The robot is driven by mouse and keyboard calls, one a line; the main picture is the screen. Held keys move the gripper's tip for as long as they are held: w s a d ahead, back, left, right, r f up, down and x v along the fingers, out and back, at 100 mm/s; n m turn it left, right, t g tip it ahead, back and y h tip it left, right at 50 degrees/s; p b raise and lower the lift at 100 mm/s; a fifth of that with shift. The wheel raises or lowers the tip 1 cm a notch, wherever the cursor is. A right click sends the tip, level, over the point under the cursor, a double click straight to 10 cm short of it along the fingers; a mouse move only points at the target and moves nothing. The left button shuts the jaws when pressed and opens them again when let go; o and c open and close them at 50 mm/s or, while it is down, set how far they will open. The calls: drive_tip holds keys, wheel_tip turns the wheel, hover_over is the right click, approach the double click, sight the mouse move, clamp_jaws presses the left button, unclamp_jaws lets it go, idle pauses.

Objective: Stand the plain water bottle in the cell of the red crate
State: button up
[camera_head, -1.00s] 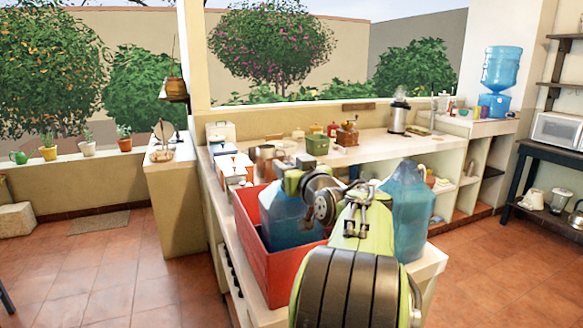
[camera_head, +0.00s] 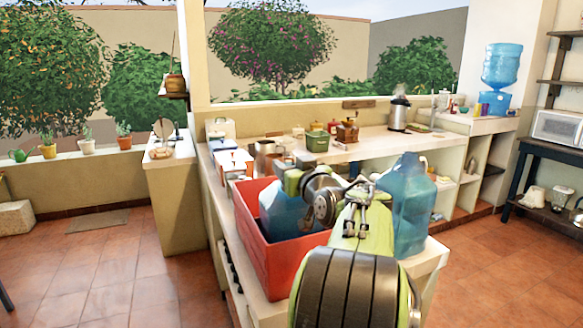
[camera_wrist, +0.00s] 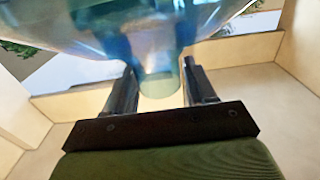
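The red crate (camera_head: 273,262) stands on the near end of the counter. A translucent blue water bottle (camera_head: 279,216) is upright within the crate's walls, its lower part hidden by the crate's side. My gripper (camera_head: 297,177) is at the top of this bottle, partly hidden by my wrist. I cannot tell whether the bottle's base touches the crate floor. A second blue bottle (camera_head: 411,214) with a handle stands on the counter, right of my arm.
A white box (camera_head: 236,163) and a brown metal jug (camera_head: 268,157) stand behind the crate. A green tin (camera_head: 317,142) and a coffee grinder (camera_head: 347,131) are on the back counter. The counter's near edge lies close to the crate.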

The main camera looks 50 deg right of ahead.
drive_tip(key=o, duration=0.5)
drive_tip(key=b+v, duration=0.1)
drive_tip(key=v, duration=1.4)
drive_tip(key=shift+s+a+r, duration=0.1)
drive_tip(key=shift+s+a, duration=0.1)
drive_tip(key=shift+s, duration=0.15)
